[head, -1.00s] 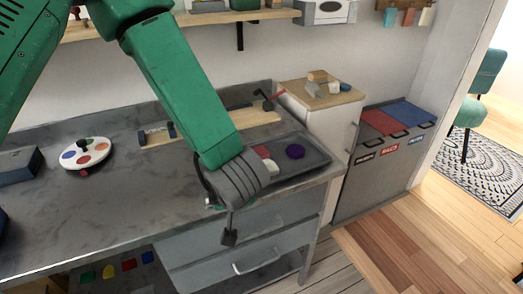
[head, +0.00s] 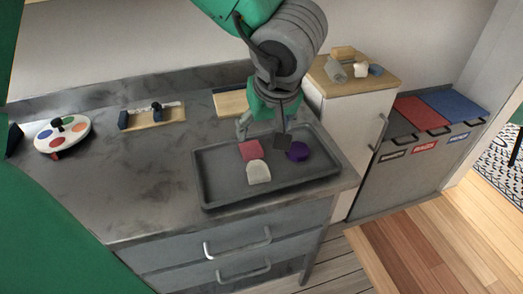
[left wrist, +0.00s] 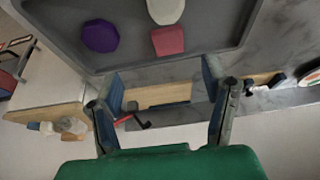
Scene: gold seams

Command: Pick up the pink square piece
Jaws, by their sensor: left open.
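The pink square piece (head: 250,151) lies flat in the grey tray (head: 217,184) on the workbench, and it also shows in the left wrist view (left wrist: 168,41). A white piece with one rounded end (head: 258,173) lies close in front of it. A purple many-sided piece (head: 298,151) lies to its right. My left gripper (head: 263,136) is open and empty, over the tray's back part near the pink piece. In the left wrist view, the open fingers (left wrist: 162,75) point toward the tray's edge, with the pink piece beyond the gap. My right gripper is not in view.
A paint-palette-like disc (head: 62,134) and a wooden block with dark fittings (head: 153,115) stand on the bench at left. A small cabinet (head: 352,120) with loose blocks on top stands right of the bench.

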